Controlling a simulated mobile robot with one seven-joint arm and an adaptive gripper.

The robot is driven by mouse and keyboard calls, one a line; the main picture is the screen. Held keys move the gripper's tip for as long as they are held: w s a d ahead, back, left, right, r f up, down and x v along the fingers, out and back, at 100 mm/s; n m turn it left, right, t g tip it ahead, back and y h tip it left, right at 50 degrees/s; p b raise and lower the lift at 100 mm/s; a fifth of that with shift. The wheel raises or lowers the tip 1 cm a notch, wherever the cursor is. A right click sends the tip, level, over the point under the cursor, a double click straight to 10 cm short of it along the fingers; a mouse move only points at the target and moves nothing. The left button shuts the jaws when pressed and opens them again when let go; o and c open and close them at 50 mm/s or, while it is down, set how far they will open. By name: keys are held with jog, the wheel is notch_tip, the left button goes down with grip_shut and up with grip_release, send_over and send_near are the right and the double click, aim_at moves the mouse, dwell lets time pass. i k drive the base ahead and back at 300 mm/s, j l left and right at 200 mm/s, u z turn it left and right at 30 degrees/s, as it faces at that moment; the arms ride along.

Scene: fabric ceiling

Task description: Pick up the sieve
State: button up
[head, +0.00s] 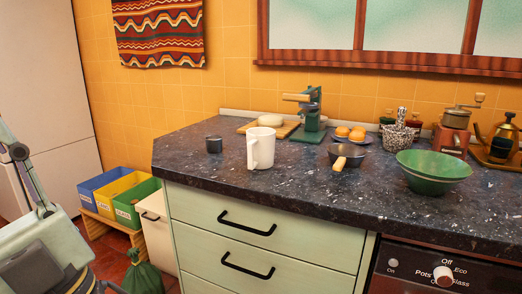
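A dark, round, shallow vessel (349,154) with a pale wooden handle stands on the dark speckled counter (300,190), with its handle pointing toward the front edge. It may be the sieve, but no mesh can be made out at this size. A green bowl (432,172) stands to its right, near the front of the counter; I cannot tell if it has holes. My gripper cannot be made out in this view, and nothing touches either vessel.
Behind are a green press (311,115) and a plate of orange round items (350,135). A grinder (455,130) stands at right. The counter's front left is clear.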

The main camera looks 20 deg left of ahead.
aim_at(343, 160)
jog(key=i+j+z, duration=0.1)
jog(key=j, duration=0.45)
jog(key=i+j+z, duration=0.1)
jog(key=j, duration=0.45)
jog(key=j+z, duration=0.1)
jog(key=j, duration=0.45)
jog(key=i, duration=0.6)
